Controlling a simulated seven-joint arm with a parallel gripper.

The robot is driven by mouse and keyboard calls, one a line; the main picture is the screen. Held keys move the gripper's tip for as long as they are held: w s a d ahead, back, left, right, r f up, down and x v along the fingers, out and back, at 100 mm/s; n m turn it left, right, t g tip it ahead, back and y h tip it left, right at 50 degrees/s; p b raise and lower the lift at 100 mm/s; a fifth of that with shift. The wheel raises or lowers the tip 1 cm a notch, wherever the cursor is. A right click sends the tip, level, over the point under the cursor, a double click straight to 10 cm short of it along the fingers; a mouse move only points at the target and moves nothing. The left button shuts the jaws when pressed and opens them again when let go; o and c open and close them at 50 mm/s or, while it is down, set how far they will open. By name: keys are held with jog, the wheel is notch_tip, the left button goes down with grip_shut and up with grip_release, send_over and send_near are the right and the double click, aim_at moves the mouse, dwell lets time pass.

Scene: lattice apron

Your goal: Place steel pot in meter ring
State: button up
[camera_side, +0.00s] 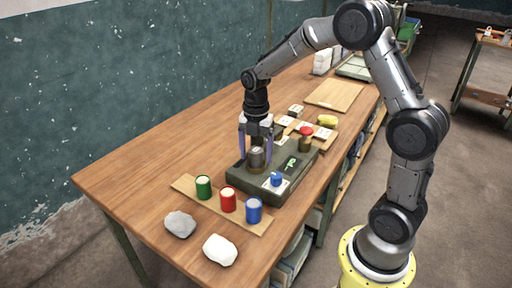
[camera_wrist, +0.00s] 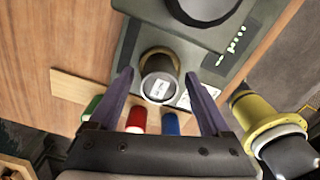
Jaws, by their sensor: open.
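The steel pot (camera_side: 256,160) is a dark grey cylinder standing upright on the left part of the dark green meter box (camera_side: 236,180). In the wrist view my gripper (camera_wrist: 158,73) is open, with gaps between both fingers and the pot.
Green (camera_side: 203,187), red (camera_side: 228,200) and blue (camera_side: 254,210) cans stand on a wooden strip in front. A small blue item (camera_side: 276,179) and a red-topped jar (camera_side: 305,139) are close right of my gripper. Two pale rocks (camera_side: 220,250) lie nearer. The table's left is clear.

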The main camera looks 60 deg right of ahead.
aim_at(256, 149)
notch_tip(256, 149, up, 12)
jog(key=s+a+r+m+t, duration=0.1)
jog(key=s+a+r+m, duration=0.15)
jog(key=s+m, duration=0.25)
jog(key=s+a+r+m+t, duration=0.2)
jog(key=s+a+m, duration=0.1)
jog(key=s+m, duration=0.25)
jog(key=s+a+f+m+t, duration=0.1)
jog(key=s+m, duration=0.4)
jog(key=s+a+f+m+t, duration=0.1)
jog(key=s+a+f+m, duration=0.1)
jog(key=s+m, duration=0.4)
jog(key=shift+s+t, duration=0.3)
